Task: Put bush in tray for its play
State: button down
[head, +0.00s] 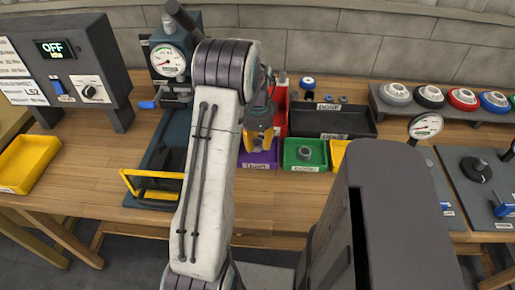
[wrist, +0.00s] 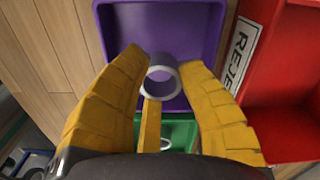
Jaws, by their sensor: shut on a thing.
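My gripper (wrist: 161,80) has yellow fingers and is shut on a grey ring-shaped bush (wrist: 162,60), seen end-on between the fingertips in the wrist view. Behind the bush lies a purple tray (wrist: 205,15); I cannot tell how high the bush is above it. In the head view my gripper (head: 259,138) is over the purple tray (head: 259,167), and the bush cannot be made out there. A green tray (head: 291,162) with a grey part in it stands to the right. A yellow tray (head: 337,156) is beside it, partly hidden by my body.
A red bin (head: 281,100) labelled as reject in the wrist view (wrist: 262,80) adjoins the purple tray. A black tray (head: 350,129) stands behind the green one. A dial-gauge stand (head: 168,62) with a yellow handle in front is left of my arm. Bare wood lies in front of the trays.

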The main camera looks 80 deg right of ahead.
aim_at(258, 154)
jog(key=shift+f, duration=1.4)
jog(key=shift+f, duration=0.1)
jog(key=c, duration=0.9)
grip_release()
notch_tip(258, 154, up, 12)
jog(key=shift+r+p, duration=0.15)
jog(key=shift+p, duration=0.2)
jog(key=shift+s, duration=0.1)
